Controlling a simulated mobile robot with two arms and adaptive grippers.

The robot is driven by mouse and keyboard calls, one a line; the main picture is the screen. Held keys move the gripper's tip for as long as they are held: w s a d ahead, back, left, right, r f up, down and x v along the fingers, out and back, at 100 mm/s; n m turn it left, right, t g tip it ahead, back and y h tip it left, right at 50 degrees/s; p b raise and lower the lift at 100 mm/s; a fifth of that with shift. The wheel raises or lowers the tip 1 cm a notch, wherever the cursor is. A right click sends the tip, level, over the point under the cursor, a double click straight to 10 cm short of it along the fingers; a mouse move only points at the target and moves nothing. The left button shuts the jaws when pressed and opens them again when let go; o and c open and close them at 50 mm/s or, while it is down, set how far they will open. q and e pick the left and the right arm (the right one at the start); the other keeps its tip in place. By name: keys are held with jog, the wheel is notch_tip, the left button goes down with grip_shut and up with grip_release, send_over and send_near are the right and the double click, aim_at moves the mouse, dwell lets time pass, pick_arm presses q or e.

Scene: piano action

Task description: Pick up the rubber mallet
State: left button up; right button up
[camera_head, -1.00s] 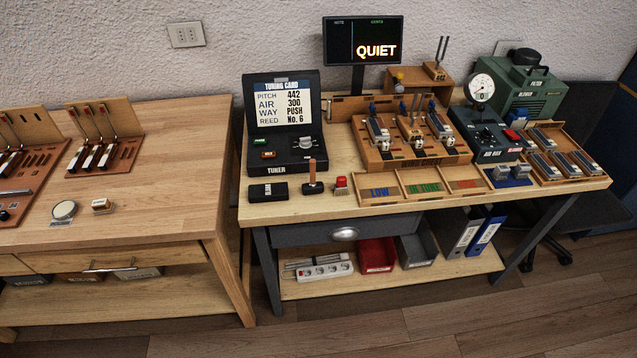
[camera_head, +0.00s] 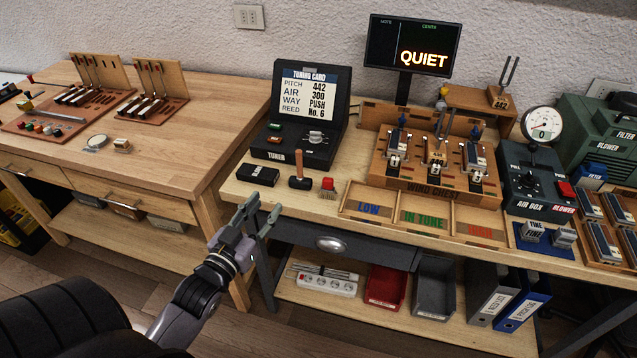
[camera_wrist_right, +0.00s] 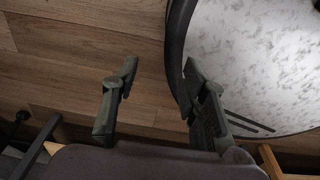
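The rubber mallet (camera_head: 300,183) stands on its dark head near the front edge of the right-hand bench, its brown handle pointing up. My left gripper (camera_head: 264,208) is in front of that bench's front edge, below and to the left of the mallet. Its fingers are apart with nothing between them, and it does not touch the mallet. My right gripper (camera_wrist_right: 160,66) shows only in the right wrist view. It is open and empty, over the floor, and the mallet is not in that view.
The tuner case (camera_head: 300,130) is behind. A sorting tray (camera_head: 420,210) lies farther right. A gap separates the two benches.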

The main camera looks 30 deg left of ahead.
pick_arm(q)
send_near(298, 166)
jog(key=w, duration=0.2)
jog(key=w+a+p, duration=0.1)
jog(key=w, duration=0.2)
jog(key=shift+a+p, duration=0.1)
jog(key=shift+p, duration=0.2)
jog(key=shift+w, duration=0.45)
jog(key=w+p, duration=0.1)
jog(key=w, duration=0.4)
jog(key=shift+s, duration=0.1)
pick_arm(e)
jog(key=r, duration=0.1)
jog(key=a+r, duration=0.1)
jog(key=r, duration=0.1)
jog(key=shift+s+a, duration=0.15)
jog(key=shift+s, duration=0.15)
pick_arm(q)
jog(key=shift+c, duration=0.2)
pick_arm(e)
jog(key=shift+a, duration=0.15)
pick_arm(q)
jog(key=shift+c, duration=1.3)
jog(key=c, duration=0.5)
grip_shut()
